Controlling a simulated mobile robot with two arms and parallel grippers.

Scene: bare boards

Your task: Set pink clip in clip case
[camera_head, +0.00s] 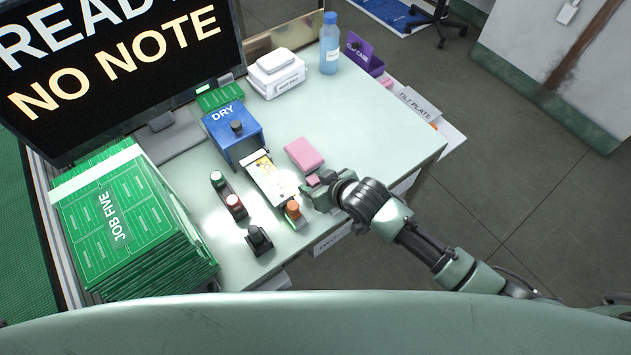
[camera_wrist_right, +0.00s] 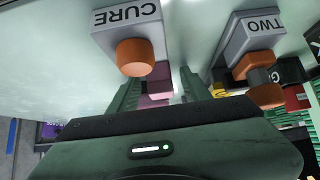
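A small pink clip (camera_head: 313,181) lies near the table's right front edge, partly hidden by my right gripper (camera_head: 318,188). In the right wrist view the pink clip (camera_wrist_right: 155,99) shows between the two fingers (camera_wrist_right: 162,92). The fingers stand apart, with a narrow gap at the right one. I cannot tell whether the clip touches the left finger. The purple clip case (camera_head: 362,55) stands at the table's far right corner, beyond the blue bottle, well away from the gripper. My left gripper is not in view.
A larger pink block (camera_head: 304,154) lies just behind the gripper. A blue DRY box (camera_head: 233,130), a lit plate (camera_head: 272,180) and several button boxes are to the left. A white box (camera_head: 276,73) and blue bottle (camera_head: 329,43) stand at the back. The right tabletop is clear.

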